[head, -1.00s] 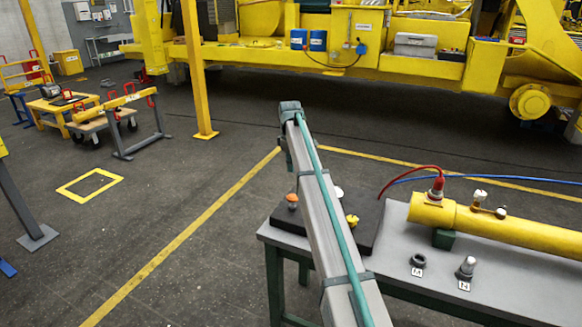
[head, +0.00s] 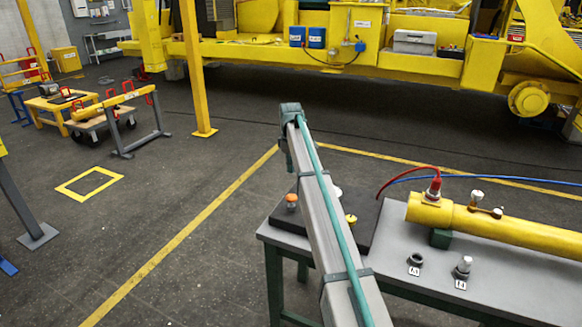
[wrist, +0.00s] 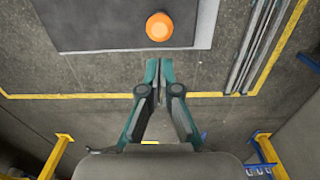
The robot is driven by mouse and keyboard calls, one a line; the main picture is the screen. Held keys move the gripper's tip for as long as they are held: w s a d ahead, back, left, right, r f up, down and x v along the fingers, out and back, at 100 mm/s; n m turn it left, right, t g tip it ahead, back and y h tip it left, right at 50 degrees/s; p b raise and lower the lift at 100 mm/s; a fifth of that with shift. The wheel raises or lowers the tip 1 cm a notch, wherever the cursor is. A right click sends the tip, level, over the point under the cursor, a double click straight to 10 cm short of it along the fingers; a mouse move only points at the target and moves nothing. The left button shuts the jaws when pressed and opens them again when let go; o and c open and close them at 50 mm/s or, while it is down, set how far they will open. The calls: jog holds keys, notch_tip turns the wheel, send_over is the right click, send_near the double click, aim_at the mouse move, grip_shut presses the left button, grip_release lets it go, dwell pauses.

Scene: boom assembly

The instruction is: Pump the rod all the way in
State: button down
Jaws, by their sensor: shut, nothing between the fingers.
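The yellow cylinder (head: 470,219) lies on the bench in the head view and runs out at the right edge. Its rod is not visible. A red hose fitting (head: 434,187) stands on its near end. A dark pad on the bench bears an orange knob (head: 291,201), a white knob (head: 337,191) and a yellow knob (head: 351,218), partly behind my arm. In the wrist view, my gripper (wrist: 159,80) is shut and empty. An orange round knob (wrist: 159,27) on a dark plate shows just beyond its fingertips. The head view does not show the gripper.
The grey bench (head: 500,270) carries a dark ring (head: 415,259) and a light-topped pin (head: 463,267), each by a small label. Red and blue hoses run behind the cylinder. A yellow post (head: 192,70) stands behind. Floor left of the bench is open.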

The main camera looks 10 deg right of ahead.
aim_at(291, 196)
notch_tip(291, 196, down, 11)
jog(key=p, duration=0.4)
jog(key=shift+d, duration=0.1)
jog(key=shift+f, duration=0.15)
jog(key=shift+f, duration=0.1)
notch_tip(291, 196, down, 3)
jog(key=shift+r+b, duration=0.15)
jog(key=shift+b, duration=0.8)
jog(key=shift+r+p, duration=0.35)
jog(key=shift+r, duration=0.15)
notch_tip(291, 196, up, 13)
jog(key=b, duration=0.2)
jog(key=shift+r, duration=0.2)
